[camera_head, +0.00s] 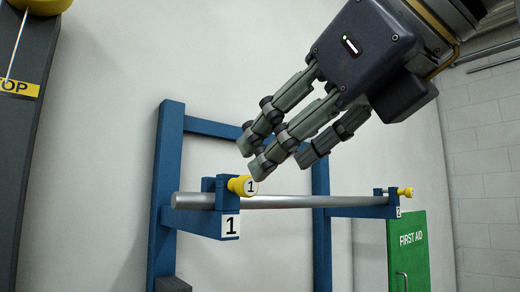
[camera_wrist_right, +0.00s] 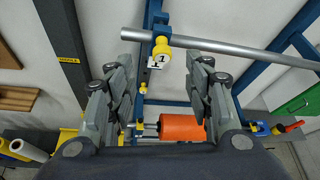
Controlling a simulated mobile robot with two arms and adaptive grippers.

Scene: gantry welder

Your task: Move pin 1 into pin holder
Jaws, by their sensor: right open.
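Pin 1 (camera_head: 240,185) has a yellow knob with a white "1" label and sits in a blue bracket (camera_head: 217,222), which carries a larger "1" plate. My right gripper (camera_head: 278,158) is just above and beside the knob in the head view, its fingers spread and empty. In the right wrist view, pin 1 (camera_wrist_right: 161,48) shows ahead, between the open fingers (camera_wrist_right: 164,70); I cannot tell whether they touch it. I cannot make out a separate pin holder for certain. My left gripper is not in view.
A grey metal pipe (camera_head: 290,201) runs across the blue frame (camera_head: 167,190) to a second bracket with a yellow pin (camera_head: 404,191), labelled 2. A green first aid cabinet (camera_head: 408,250) is at right. An orange cylinder (camera_wrist_right: 182,128) lies below in the wrist view.

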